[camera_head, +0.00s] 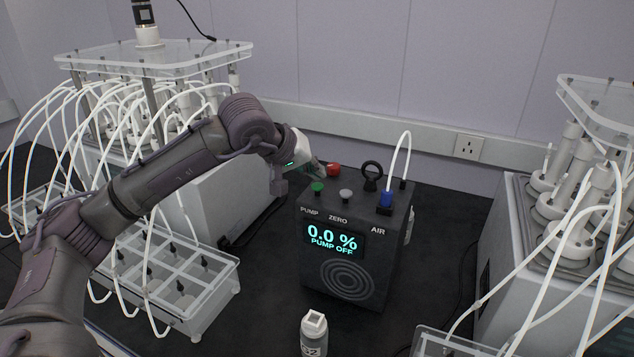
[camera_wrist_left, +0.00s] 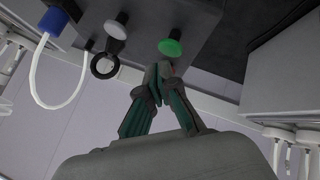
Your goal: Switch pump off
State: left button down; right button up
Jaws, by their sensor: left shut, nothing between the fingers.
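The dark pump box (camera_head: 345,255) stands on the black bench in the middle of the head view. Its screen (camera_head: 333,240) reads "0.0 %" and "PUMP OFF". My right gripper is not in view.
A blue connector (camera_head: 386,200) with a white tube and a black ring (camera_head: 371,172) stand on the box top. A small bottle (camera_head: 314,335) stands in front. Reactor racks with many white tubes stand left and right. A clear tray (camera_head: 190,300) is at front left.

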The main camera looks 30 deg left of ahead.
aim_at(314, 186)
pick_arm(q)
jog(key=shift+r+p, duration=1.95)
jog(key=shift+r, duration=1.1)
jog(key=shift+s+f, duration=0.1)
jog(key=shift+f, duration=0.05)
